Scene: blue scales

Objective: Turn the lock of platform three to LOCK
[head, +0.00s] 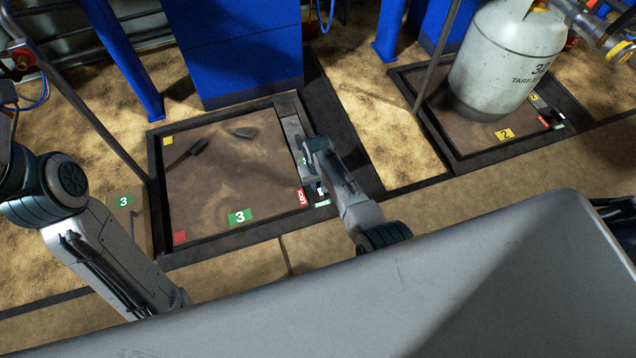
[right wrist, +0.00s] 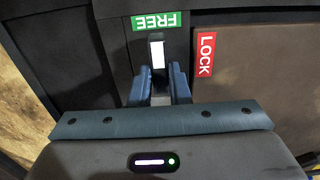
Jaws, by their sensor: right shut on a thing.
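Platform three (head: 225,218) is a brown plate in a dark frame with a green 3 label, left of centre in the head view. Its lock lever (right wrist: 158,54), dark with a white stripe, sits at the platform's front right corner. The lever's stripe points at the green FREE label (right wrist: 155,21). The red LOCK label (right wrist: 205,54) is to the right of the lever in the right wrist view. My right gripper (right wrist: 160,80) is shut on the lock lever, one blue finger on each side. In the head view my wrist partly hides the lever. My left gripper is out of view.
Platform two (head: 452,152) carries a grey gas cylinder (head: 508,58) at the right. A thin rail (head: 95,120) rises at the left. Sandy floor lies between the platforms.

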